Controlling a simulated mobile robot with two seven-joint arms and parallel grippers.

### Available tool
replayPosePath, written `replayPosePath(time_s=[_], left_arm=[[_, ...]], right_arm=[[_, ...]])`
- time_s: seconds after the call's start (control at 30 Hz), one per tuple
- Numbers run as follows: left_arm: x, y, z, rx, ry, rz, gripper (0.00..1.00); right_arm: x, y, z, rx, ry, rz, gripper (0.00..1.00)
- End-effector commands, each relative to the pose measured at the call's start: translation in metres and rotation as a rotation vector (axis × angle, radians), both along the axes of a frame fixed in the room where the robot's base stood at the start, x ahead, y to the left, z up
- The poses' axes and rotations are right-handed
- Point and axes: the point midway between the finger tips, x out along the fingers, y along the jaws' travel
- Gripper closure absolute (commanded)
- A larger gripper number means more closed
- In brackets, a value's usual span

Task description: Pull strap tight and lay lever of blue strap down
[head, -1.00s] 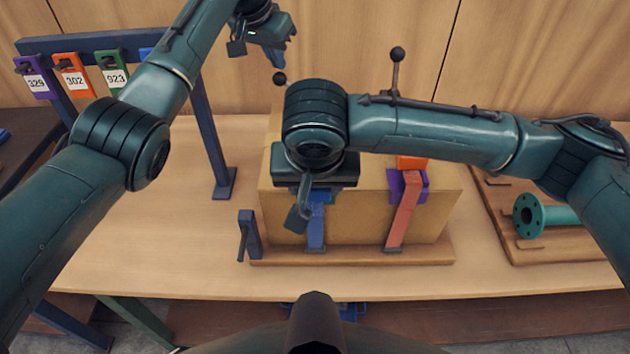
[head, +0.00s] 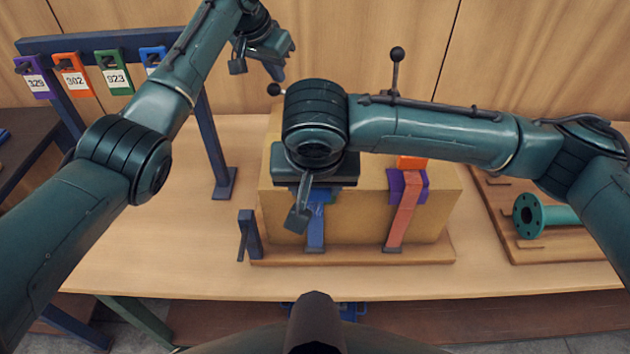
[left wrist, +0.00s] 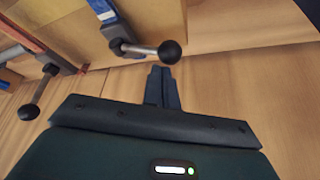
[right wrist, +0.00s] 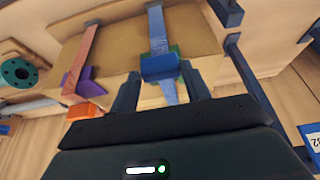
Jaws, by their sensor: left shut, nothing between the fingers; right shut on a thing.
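The blue strap (head: 316,230) runs over the front of a wooden box (head: 350,215). Its lever has a black ball knob (head: 274,90) behind the box in the head view, and the knob also shows in the left wrist view (left wrist: 169,52). My left gripper (head: 277,72) is shut and empty, its tips right by this knob; I cannot tell whether they touch. My right gripper (right wrist: 162,88) is shut on the blue strap, by a blue and green piece (right wrist: 160,66) at the box's edge. My right arm hides the box's upper left in the head view.
An orange strap (head: 404,215) with a purple piece and its own upright knobbed lever (head: 397,54) is to the right. A teal flanged pipe (head: 530,215) lies on a board at the right. A rack with numbered tags (head: 115,75) stands left.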

Motion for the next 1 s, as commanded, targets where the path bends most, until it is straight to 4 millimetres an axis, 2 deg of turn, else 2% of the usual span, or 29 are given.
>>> replayPosePath(time_s=[0.17, 0.8, 1.0], left_arm=[[0.0, 0.0, 0.006, -0.001, -0.001, 0.0, 1.0], [0.0, 0.0, 0.056, 0.0, -0.001, 0.0, 1.0], [0.0, 0.0, 0.061, 0.001, 0.0, 0.0, 1.0]], right_arm=[[-0.001, 0.001, 0.003, 0.003, -0.002, 0.003, 0.73], [-0.001, 0.001, 0.002, 0.003, -0.001, 0.002, 0.73], [-0.001, 0.001, 0.002, 0.003, -0.001, 0.002, 0.73]])
